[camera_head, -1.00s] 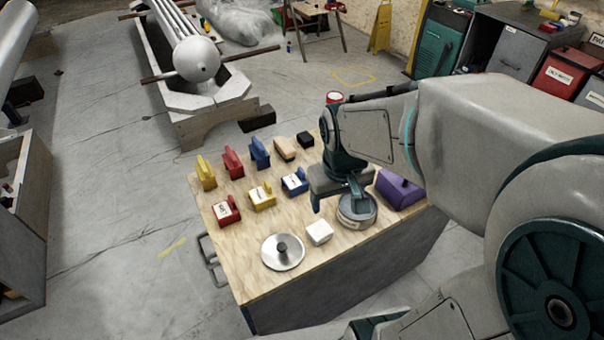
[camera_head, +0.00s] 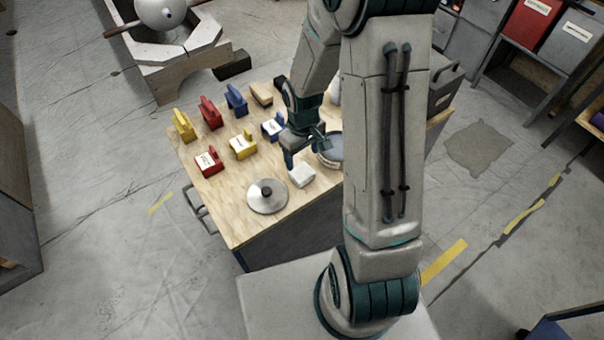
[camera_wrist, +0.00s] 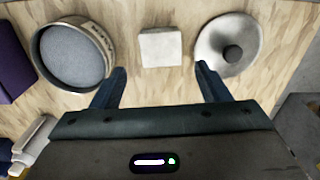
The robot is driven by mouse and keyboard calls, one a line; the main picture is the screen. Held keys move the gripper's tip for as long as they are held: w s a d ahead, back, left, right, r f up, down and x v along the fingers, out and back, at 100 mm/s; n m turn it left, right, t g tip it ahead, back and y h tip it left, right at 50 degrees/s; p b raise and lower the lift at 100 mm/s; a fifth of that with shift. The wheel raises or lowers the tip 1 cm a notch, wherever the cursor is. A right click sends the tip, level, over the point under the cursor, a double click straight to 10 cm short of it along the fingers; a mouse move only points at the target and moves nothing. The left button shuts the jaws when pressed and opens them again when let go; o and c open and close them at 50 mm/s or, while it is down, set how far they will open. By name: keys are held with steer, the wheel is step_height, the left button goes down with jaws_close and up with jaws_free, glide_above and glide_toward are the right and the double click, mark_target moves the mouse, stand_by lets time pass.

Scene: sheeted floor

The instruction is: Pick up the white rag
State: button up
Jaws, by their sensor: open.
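The white rag (camera_head: 302,174) is a small folded square lying on the wooden table top (camera_head: 225,215), near its front edge. In the wrist view the white rag (camera_wrist: 161,47) lies beyond the fingertips, roughly in line with the gap between them. My gripper (camera_wrist: 160,72) is open and empty, with its two blue-grey fingers spread apart. In the head view my gripper (camera_head: 303,158) hangs over the table just behind the rag, and it is apart from the rag.
A metal lid (camera_head: 267,196) with a dark knob lies left of the rag. A round grey tin (camera_head: 331,150) stands to its right, partly behind my arm. Several red, yellow and blue blocks, among them a yellow block (camera_head: 242,146), stand farther back.

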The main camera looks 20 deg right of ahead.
mark_target(302, 172)
steer(key=shift+a+f+p, duration=0.1)
steer(key=shift+f+p, duration=0.2)
steer(key=shift+f, duration=4.15)
steer(key=c, duration=0.7)
